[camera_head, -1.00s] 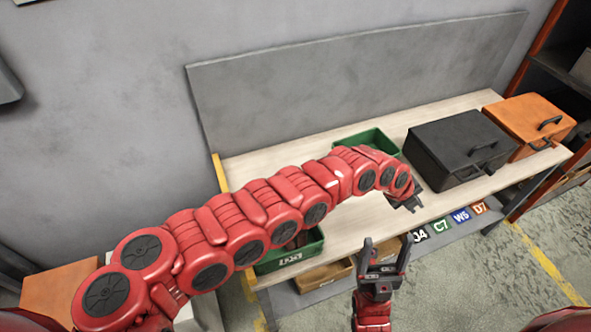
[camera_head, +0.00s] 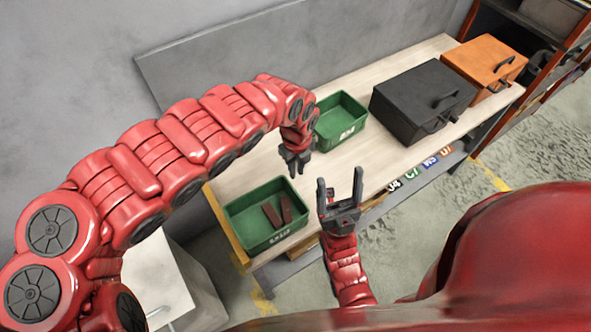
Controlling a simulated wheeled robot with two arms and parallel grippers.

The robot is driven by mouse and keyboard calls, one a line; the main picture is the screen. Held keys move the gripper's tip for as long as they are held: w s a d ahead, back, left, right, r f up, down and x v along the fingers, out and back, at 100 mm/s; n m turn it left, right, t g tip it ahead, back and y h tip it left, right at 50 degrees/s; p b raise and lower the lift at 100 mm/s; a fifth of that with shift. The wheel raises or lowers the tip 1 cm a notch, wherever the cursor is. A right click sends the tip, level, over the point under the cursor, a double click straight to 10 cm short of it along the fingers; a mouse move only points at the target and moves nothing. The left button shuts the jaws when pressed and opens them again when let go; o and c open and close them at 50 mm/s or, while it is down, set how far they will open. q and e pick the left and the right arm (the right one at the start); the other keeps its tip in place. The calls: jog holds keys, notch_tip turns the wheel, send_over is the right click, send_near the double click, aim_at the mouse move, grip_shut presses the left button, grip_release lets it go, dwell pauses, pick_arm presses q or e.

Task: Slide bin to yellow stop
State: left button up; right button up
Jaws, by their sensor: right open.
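A green bin (camera_head: 232,215) with a few dark brown pieces (camera_head: 271,214) in it stands at the left end of the table. A yellow strip (camera_head: 226,228), which looks like the stop, runs along the table's left edge, close beside this bin. A second green bin (camera_head: 342,138) stands farther back, partly hidden by my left arm. My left gripper (camera_head: 295,168) points down over the table between the two bins; its finger opening is unclear. My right gripper (camera_head: 340,185) is open and empty, fingers upward, near the table's front edge, right of the near bin.
A black box (camera_head: 405,105) with handles and an orange box (camera_head: 482,62) stand at the table's right end. Coloured labels (camera_head: 412,173) line the front edge. A grey panel (camera_head: 220,65) stands behind the table. Bare tabletop (camera_head: 350,157) lies between the bins and the black box.

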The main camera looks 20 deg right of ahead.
pick_arm(q)
jog(key=b, duration=0.6)
send_near(297, 197)
jog(key=f, duration=0.3)
jog(key=w+f, duration=0.1)
jog(key=f, duration=0.1)
jog(key=shift+d+f, duration=0.1)
notch_tip(297, 197, down, 6)
jog(key=shift+f+p, duration=0.25)
jog(key=shift+p, duration=0.7)
jog(key=shift+f, duration=0.8)
grip_shut()
jog(key=shift+o, duration=2.2)
grip_release()
